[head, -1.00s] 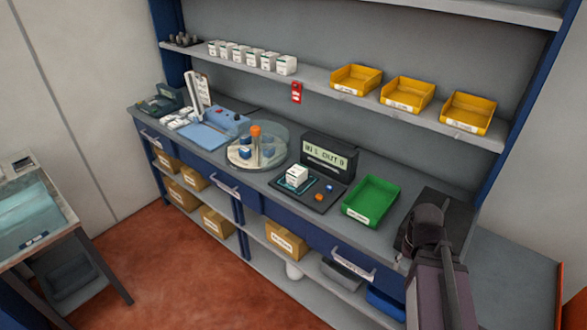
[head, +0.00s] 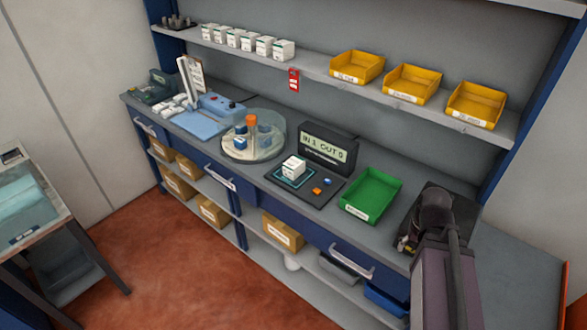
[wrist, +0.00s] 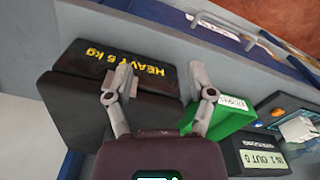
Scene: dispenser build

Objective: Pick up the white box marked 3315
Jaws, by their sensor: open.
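Several small white boxes stand in a row on the upper shelf, the rightmost white box (head: 284,50) among them. Another white box (head: 293,167) stands on a dark pad on the bench; it also shows at the right of the wrist view (wrist: 298,129). The markings are too small to read, so I cannot tell which box is 3315. My gripper (wrist: 163,82) is open and empty in the wrist view, its fingers apart above the black block and beside the green tray, away from the white boxes. In the head view my arm stands at the bench's right end, and the fingers are not clear.
A green tray (head: 370,197), a display (head: 326,150) reading IN 1 OUT 0 and a round clear carousel (head: 270,151) stand on the bench. Yellow bins (head: 412,84) sit on the shelf.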

